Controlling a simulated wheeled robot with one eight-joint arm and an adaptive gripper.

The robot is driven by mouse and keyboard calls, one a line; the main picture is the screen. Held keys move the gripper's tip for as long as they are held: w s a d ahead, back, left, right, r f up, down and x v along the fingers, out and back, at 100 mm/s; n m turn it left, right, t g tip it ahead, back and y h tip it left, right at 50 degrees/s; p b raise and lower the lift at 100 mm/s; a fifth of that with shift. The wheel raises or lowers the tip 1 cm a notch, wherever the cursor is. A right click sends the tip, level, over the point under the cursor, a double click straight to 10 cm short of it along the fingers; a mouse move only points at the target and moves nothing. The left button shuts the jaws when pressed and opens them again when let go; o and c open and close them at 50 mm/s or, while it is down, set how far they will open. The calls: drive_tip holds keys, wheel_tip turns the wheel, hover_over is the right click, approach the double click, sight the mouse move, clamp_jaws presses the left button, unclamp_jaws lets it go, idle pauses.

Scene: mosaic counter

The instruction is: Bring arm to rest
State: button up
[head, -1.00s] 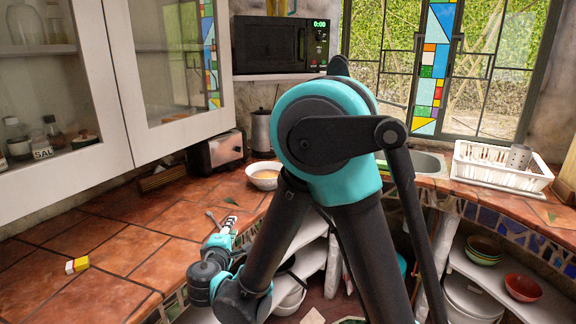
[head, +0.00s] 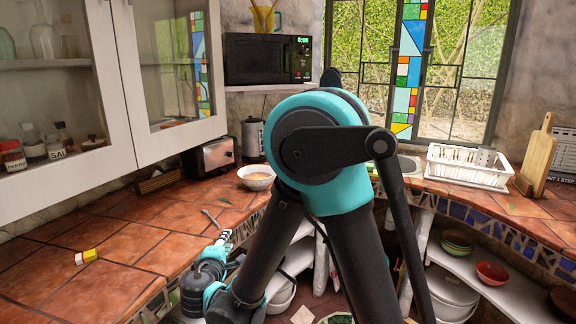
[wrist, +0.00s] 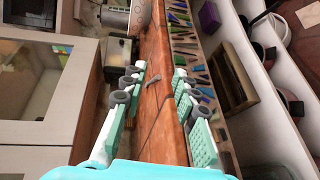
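My arm, teal and black, is bent and fills the middle of the head view. My gripper (head: 224,238) is low, near the front edge of the tiled counter (head: 130,245), partly hidden behind my own arm links. In the wrist view its two teal fingers with grey pads (wrist: 158,82) stand well apart. Nothing is held between them.
A white bowl (head: 256,178), a toaster (head: 209,157) and a small yellow-and-white box (head: 86,257) stand on the counter. A dish rack (head: 468,166) and cutting board (head: 540,155) are at right. Wall cabinets (head: 165,90) hang at left. Shelves with bowls (head: 491,272) are below.

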drive_tip(key=w+d+f+m+g+h, duration=0.1)
drive_tip(key=d+f+m+g+h, duration=0.2)
drive_tip(key=d, duration=1)
drive_tip(key=d+f+m+g+h, duration=0.1)
drive_tip(key=d+f+m+g, duration=0.3)
drive_tip(key=d, duration=0.9)
drive_tip(key=s+d+f+m+g+y, duration=0.4)
drive_tip(key=s+d+m, duration=0.6)
drive_tip(key=s, duration=0.4)
drive_tip(key=shift+d+m+g, duration=0.3)
drive_tip(key=shift+d+m, duration=0.1)
drive_tip(key=shift+d, duration=0.35)
